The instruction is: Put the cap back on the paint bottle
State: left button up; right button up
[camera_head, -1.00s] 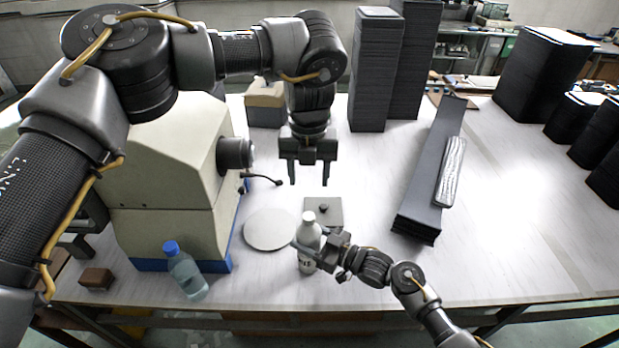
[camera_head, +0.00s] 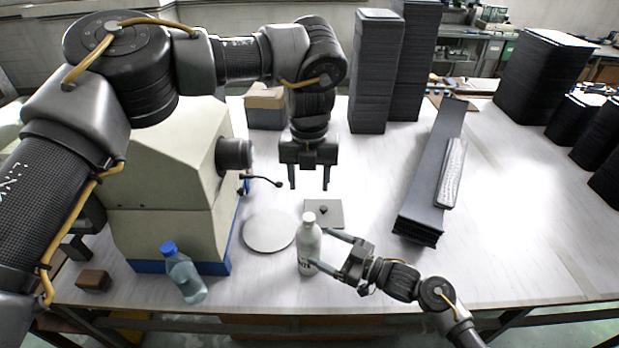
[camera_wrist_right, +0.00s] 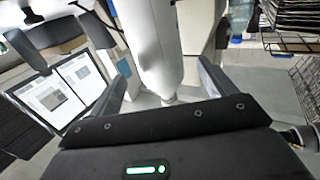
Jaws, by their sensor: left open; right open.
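The white paint bottle (camera_head: 309,245) stands upright near the front of the table. A small dark piece, which looks like the cap (camera_head: 323,209), lies on a grey square plate (camera_head: 334,220) just behind the bottle. My right gripper (camera_head: 328,252) is open at the bottle's right side, its fingers pointing at it. In the right wrist view the bottle (camera_wrist_right: 150,40) shows between the spread fingers; I cannot tell whether they touch it. My left gripper (camera_head: 309,185) is open and empty, pointing down above the table behind the plate and bottle.
A grey disc (camera_head: 269,230) lies left of the bottle. A blue-capped clear bottle (camera_head: 186,279) and a brown block (camera_head: 94,281) are front left, beside a large beige machine (camera_head: 165,200). Dark panels (camera_head: 425,190) lie to the right. The right front table is clear.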

jog(key=shift+b+v, duration=0.35)
jog(key=shift+v, duration=2)
